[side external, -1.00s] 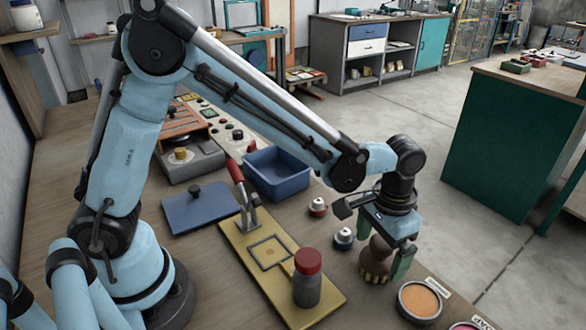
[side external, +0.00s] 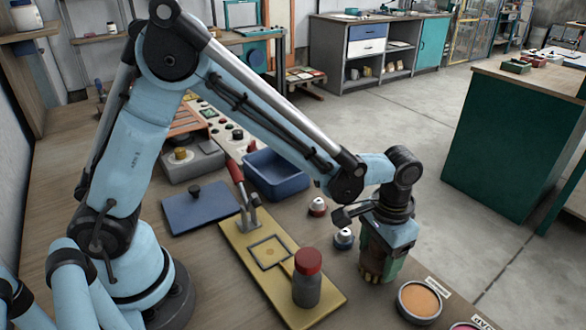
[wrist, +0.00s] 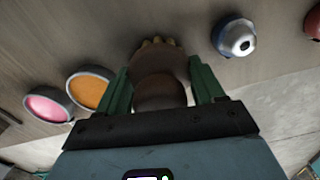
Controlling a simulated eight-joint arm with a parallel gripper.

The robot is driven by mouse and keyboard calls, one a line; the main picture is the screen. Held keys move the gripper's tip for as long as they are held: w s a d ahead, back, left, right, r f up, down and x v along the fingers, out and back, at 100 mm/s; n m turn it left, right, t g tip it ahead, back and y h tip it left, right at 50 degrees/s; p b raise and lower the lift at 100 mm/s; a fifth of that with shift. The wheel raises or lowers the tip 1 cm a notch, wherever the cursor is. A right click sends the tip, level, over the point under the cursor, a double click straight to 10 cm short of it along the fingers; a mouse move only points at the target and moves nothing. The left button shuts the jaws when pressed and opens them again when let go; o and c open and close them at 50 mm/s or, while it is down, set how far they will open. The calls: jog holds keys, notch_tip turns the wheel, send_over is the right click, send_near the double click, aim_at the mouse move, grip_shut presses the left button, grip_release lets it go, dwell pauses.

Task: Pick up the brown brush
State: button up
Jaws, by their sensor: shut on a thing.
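The brown brush (wrist: 160,78) stands upright on the table between my gripper's two green fingers in the wrist view, its pale bristles showing at the far end. My gripper (side external: 382,262) is shut on the brush and points down near the table's right edge in the side view.
An orange pot (side external: 419,300) stands right of the brush, with a pink pot (wrist: 48,104) beyond. A blue nozzle cap (side external: 344,238) and a red one (side external: 317,206) stand to the left. A red-lidded jar (side external: 307,279) stands on a yellow board (side external: 252,283).

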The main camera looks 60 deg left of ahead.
jog(key=shift+r, duration=0.15)
jog(key=shift+r, duration=0.65)
notch_tip(320, 180, up, 3)
jog(key=shift+f, duration=0.2)
jog(key=s+d+r, duration=0.6)
jog(key=s+r, duration=0.1)
jog(key=s, duration=0.2)
jog(key=shift+s+d, duration=0.25)
jog(key=shift+d, duration=0.15)
